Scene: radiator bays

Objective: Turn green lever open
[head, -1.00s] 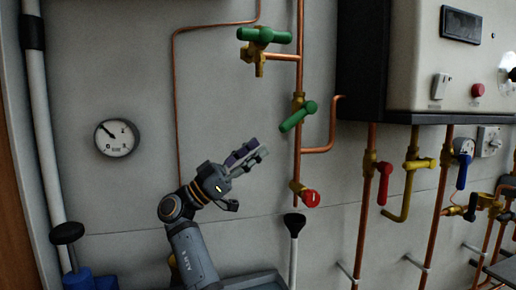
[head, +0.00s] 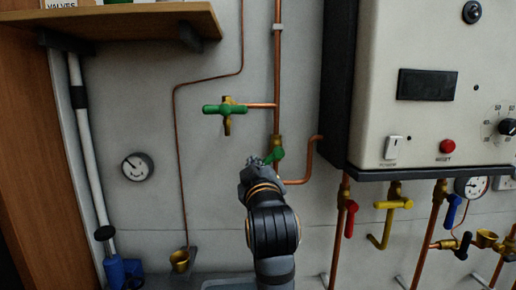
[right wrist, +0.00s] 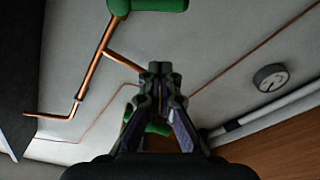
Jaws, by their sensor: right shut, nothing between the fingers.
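A green lever (head: 275,156) sits on a brass valve on the vertical copper pipe in the head view; it slants, and my gripper partly hides it. Above and left of it, a green T-handle (head: 225,109) tops a brass tap on a side branch. My right gripper (head: 257,163) is just left of the slanted lever in the head view; whether they touch cannot be told. In the right wrist view its fingers (right wrist: 162,68) are together and empty. A green handle (right wrist: 150,5) shows at that view's top edge, and another green part (right wrist: 157,127) shows behind the fingers.
A white boiler (head: 432,110) fills the right side, with a red lever (head: 351,218) and a yellow one (head: 394,204) below it. A wooden shelf (head: 110,22) juts out at upper left. A round gauge (head: 137,167) and bare wall lie left of the pipes.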

